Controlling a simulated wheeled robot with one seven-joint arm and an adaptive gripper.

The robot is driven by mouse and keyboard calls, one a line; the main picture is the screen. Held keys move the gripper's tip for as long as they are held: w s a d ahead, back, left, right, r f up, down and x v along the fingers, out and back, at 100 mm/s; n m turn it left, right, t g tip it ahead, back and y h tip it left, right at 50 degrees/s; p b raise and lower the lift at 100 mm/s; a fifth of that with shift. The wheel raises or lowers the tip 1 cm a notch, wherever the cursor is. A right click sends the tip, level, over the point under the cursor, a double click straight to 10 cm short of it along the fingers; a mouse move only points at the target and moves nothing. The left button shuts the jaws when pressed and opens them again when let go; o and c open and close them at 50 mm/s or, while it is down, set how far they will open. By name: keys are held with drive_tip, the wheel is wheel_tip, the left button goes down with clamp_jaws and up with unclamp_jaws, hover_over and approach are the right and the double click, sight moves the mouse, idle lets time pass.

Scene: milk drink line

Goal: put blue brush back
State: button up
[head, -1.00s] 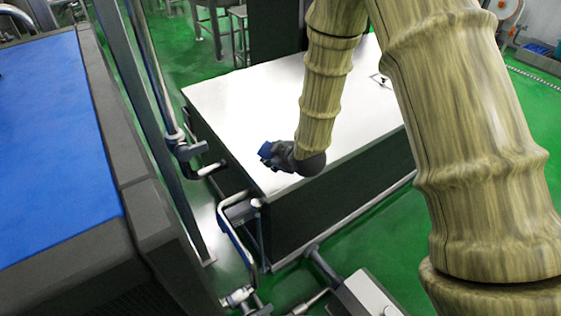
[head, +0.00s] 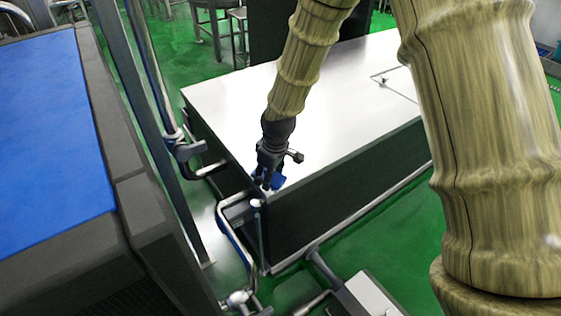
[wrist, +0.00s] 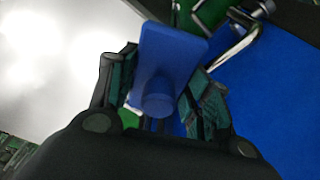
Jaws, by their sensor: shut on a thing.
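The blue brush (wrist: 168,62) is held between the two fingers of my gripper (wrist: 160,100) in the wrist view. Its flat rectangular blue part and a round blue knob face the camera. In the head view my gripper (head: 268,180) points down at the near left corner of the white-topped table, with the blue brush (head: 278,182) at its tips. The gripper is shut on the brush. I cannot tell whether the brush touches the table edge. Much of the brush is small or hidden by the fingers in the head view.
The white-topped table (head: 330,110) is mostly bare. A bent metal pipe (head: 228,230) stands just below its near corner. A dark upright post (head: 150,140) and a conveyor with a blue belt (head: 50,140) are to the left. Green floor (head: 400,240) shows at the right.

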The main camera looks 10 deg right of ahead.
drive_tip(key=shift+s+a+r, duration=0.1)
drive_tip(key=shift+s+r, duration=0.1)
drive_tip(key=shift+s, duration=0.2)
drive_tip(key=shift+g, duration=0.3)
drive_tip(key=w+d, duration=0.2)
drive_tip(key=w, duration=0.2)
drive_tip(key=w+d+f+p, duration=0.1)
drive_tip(key=w+d, duration=0.1)
drive_tip(key=w, duration=0.3)
drive_tip(key=w+d+p, duration=0.1)
drive_tip(key=w+d, duration=0.1)
drive_tip(key=w, duration=0.3)
drive_tip(key=shift+w+d+f, duration=0.1)
drive_tip(key=shift+d+f, duration=0.1)
drive_tip(key=shift+d, duration=0.1)
drive_tip(key=shift+f, duration=1.8)
drive_tip(key=o, duration=1)
drive_tip(key=shift+o, duration=0.2)
drive_tip(key=shift+r, duration=0.15)
wheel_tip(320, 180, up, 12)
drive_tip(key=s+d, duration=0.1)
drive_tip(key=shift+b, duration=0.4)
